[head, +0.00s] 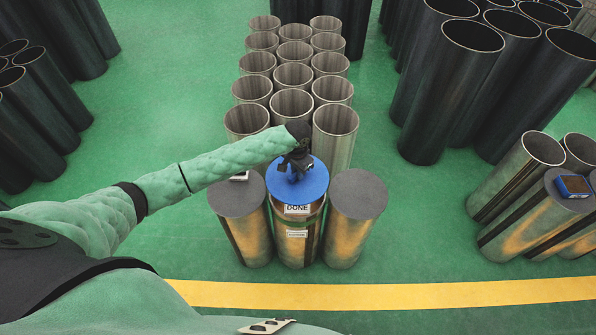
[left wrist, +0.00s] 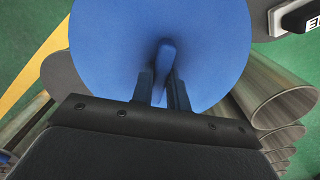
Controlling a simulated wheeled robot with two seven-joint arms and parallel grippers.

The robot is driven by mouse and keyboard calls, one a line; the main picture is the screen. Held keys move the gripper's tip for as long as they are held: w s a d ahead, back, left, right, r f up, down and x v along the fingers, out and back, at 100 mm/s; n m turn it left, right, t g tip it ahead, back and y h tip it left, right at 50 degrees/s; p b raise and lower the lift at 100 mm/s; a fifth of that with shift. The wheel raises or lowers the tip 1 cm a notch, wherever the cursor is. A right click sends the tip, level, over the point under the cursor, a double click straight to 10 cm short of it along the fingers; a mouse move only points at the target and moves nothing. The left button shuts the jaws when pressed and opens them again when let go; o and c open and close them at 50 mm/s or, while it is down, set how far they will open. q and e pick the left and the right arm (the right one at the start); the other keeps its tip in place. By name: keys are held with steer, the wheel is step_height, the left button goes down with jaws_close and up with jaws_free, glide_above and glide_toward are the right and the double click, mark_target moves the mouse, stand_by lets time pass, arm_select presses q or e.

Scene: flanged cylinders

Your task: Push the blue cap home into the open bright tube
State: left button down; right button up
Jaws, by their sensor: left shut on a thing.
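The blue cap (head: 314,186) is a round disc on top of the bright metal tube (head: 297,246) in the middle of the front row, which bears a DONE label. In the left wrist view the cap (left wrist: 110,45) fills the upper middle, with a raised blue fin (left wrist: 165,56) at its centre. My left gripper (head: 297,174) is above the cap, its two fingers shut on the fin from both sides. The cap covers the tube's mouth; I cannot tell whether a gap is left under its rim. My right gripper is not in view.
Grey-capped tubes stand close at the left (head: 237,196) and right (head: 358,194). Open bright tubes (head: 334,121) stand in rows behind. Dark tubes (head: 425,115) stand at the right and left. A small blue-screened device (head: 574,186) lies on a capped tube at the right. Green floor is clear in front.

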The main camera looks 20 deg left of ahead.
mark_target(297, 181)
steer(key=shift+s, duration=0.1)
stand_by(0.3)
arm_select(q)
steer(key=shift+r+p, duration=0.1)
steer(key=shift+p, duration=0.45)
steer(key=shift+f, duration=0.3)
steer(key=shift+f+b, duration=0.55)
steer(key=shift+f, duration=2.6)
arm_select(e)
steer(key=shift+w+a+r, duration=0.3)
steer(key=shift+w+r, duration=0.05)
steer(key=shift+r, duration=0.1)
